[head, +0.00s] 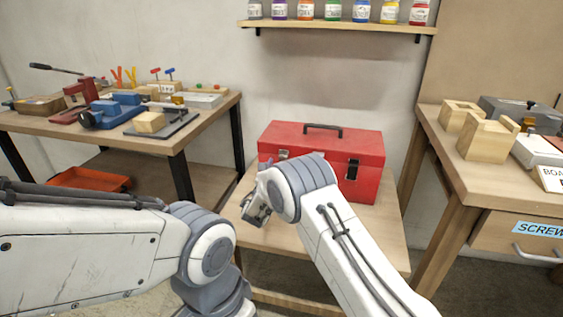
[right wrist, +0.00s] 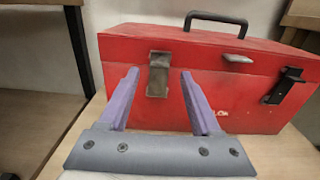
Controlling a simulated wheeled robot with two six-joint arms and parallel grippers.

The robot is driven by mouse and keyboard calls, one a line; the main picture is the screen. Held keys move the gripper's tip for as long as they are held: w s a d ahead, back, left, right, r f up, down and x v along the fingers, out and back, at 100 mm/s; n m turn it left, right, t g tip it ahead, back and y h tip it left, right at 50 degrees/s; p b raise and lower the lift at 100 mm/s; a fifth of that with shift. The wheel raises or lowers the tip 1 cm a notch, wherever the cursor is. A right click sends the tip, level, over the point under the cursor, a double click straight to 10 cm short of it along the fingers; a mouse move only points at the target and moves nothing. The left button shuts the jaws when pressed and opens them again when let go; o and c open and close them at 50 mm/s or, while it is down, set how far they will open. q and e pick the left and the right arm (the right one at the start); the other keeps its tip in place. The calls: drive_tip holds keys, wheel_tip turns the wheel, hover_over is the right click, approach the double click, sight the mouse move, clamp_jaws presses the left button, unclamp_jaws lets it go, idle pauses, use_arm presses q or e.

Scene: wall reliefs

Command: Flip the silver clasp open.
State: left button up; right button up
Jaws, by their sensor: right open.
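The silver clasp (right wrist: 158,74) sits on the front of the red toolbox (right wrist: 225,100), left of the middle, and lies upright against it. In the head view the clasp (head: 284,154) shows only in part above my right wrist. My right gripper (head: 256,207) is in front of the toolbox's left part. In the right wrist view its two purple fingers (right wrist: 159,90) are open, one to each side of the clasp in the picture, with nothing held. Contact with the clasp cannot be told. My left gripper is out of view.
A black latch (head: 352,168) is on the toolbox's right front, and a black handle (head: 323,128) tops the lid. A cluttered workbench (head: 215,112) stands left. Another bench (head: 440,140) with wooden blocks stands right. A shelf of jars (head: 340,26) hangs above.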

sight(282, 158)
drive_tip(key=shift+x, duration=2.05)
drive_tip(key=shift+c, duration=0.3)
clamp_jaws()
drive_tip(key=shift+f, duration=0.1)
